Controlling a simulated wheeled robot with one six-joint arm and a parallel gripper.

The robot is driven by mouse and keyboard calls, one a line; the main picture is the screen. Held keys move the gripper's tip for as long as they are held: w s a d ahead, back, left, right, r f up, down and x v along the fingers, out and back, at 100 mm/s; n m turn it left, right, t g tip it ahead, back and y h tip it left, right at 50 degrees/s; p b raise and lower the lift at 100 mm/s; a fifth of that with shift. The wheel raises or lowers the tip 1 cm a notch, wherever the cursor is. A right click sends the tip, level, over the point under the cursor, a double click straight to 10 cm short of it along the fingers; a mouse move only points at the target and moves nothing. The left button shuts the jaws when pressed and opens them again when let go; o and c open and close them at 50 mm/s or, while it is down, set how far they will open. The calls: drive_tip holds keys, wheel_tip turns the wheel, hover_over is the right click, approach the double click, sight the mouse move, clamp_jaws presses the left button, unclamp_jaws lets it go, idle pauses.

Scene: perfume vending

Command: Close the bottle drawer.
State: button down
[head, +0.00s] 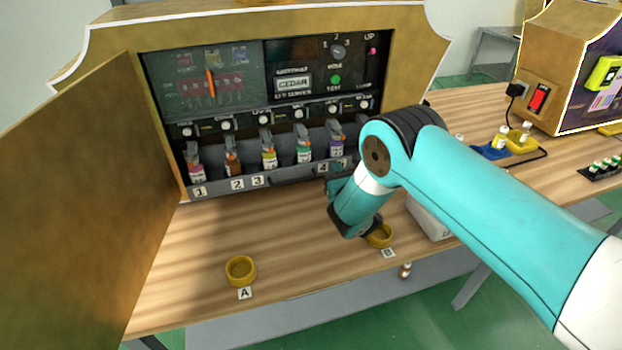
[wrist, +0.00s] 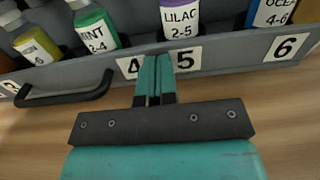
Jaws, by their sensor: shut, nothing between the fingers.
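The bottle drawer (head: 212,193) is a grey tray along the bottom of the machine. Several labelled bottles stand upright in it, and how far it is pulled out is hard to tell. In the wrist view its grey front (wrist: 222,56) carries number tags and a black bar handle (wrist: 65,92) at the left. My gripper (head: 337,180) is shut and empty at the right part of the drawer front. In the wrist view its closed fingertips (wrist: 154,62) are at the front between tags 4 and 5, right of the handle. Contact is unclear.
The machine's large door (head: 85,190) stands open at the left. A yellow ring holder (head: 241,270) is by tag A, another (head: 379,237) by tag B beneath my arm. A small bottle (head: 405,270) shows below the table's front edge. The tabletop left of centre is mostly clear.

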sight(322, 154)
drive_tip(key=shift+w+a+r+p, duration=0.1)
drive_tip(key=shift+w+r+p, duration=0.15)
drive_tip(key=shift+p, duration=0.3)
drive_tip(key=shift+w+f+b, duration=0.25)
drive_tip(key=shift+w+b, duration=0.05)
drive_tip(key=shift+w, duration=0.05)
drive_tip(key=shift+b+x, duration=0.45)
drive_tip(key=shift+x, duration=0.75)
drive_tip(key=b+x, duration=0.4)
drive_tip(key=x, duration=0.1)
drive_tip(key=shift+a+f+b, duration=0.15)
drive_tip(key=shift+b, duration=0.2)
drive_tip(key=shift+p+x, duration=0.3)
drive_tip(key=shift+x, duration=0.65)
drive_tip(key=shift+r, duration=0.2)
